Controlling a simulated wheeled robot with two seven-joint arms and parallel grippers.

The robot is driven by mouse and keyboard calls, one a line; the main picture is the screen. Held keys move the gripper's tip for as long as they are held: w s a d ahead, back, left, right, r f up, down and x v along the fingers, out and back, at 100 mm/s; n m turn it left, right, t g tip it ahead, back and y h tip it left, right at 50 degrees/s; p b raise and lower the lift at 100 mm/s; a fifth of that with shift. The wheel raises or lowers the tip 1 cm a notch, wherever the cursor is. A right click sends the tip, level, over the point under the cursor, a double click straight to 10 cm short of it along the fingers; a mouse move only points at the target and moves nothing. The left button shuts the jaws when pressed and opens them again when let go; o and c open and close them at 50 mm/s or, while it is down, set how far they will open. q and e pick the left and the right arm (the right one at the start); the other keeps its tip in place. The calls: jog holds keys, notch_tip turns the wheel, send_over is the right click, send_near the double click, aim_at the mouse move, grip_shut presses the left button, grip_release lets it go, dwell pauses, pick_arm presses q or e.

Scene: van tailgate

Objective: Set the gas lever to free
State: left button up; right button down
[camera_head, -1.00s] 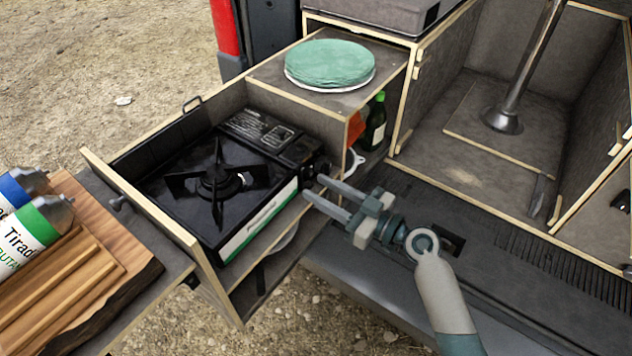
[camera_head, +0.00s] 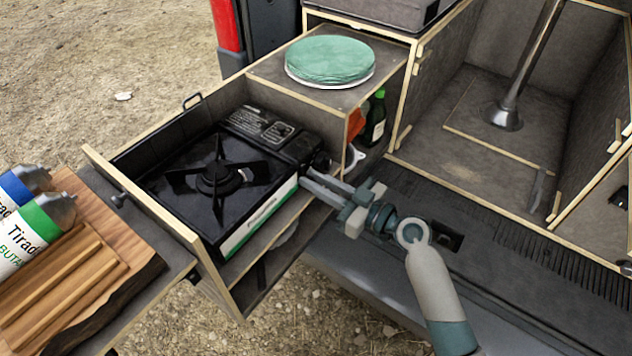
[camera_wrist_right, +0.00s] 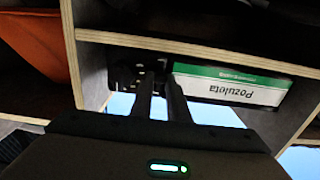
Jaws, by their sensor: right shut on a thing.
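The black gas stove (camera_head: 215,178) sits in the pulled-out drawer, its green and white label facing my right arm. My right gripper (camera_head: 304,180) reaches in from the right, its fingertips at the stove's right front end, beside the label. Its two fingers are close together, shut on a small dark part there, which appears to be the gas lever. The fingertips cover most of it, so its setting cannot be read. In the right wrist view the fingers (camera_wrist_right: 158,80) meet the dark control end, left of the label (camera_wrist_right: 228,85). My left gripper is not in view.
The wooden drawer (camera_head: 150,213) surrounds the stove. A green round item (camera_head: 330,60) lies on the cabinet top. A dark bottle (camera_head: 375,118) stands in the compartment behind my gripper. Gas cartridges (camera_head: 30,232) lie on a wooden board at left.

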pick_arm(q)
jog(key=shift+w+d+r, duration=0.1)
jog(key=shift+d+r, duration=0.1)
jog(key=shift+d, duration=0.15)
pick_arm(e)
jog(key=shift+r, duration=1.35)
jog(key=c, duration=1.7)
grip_release()
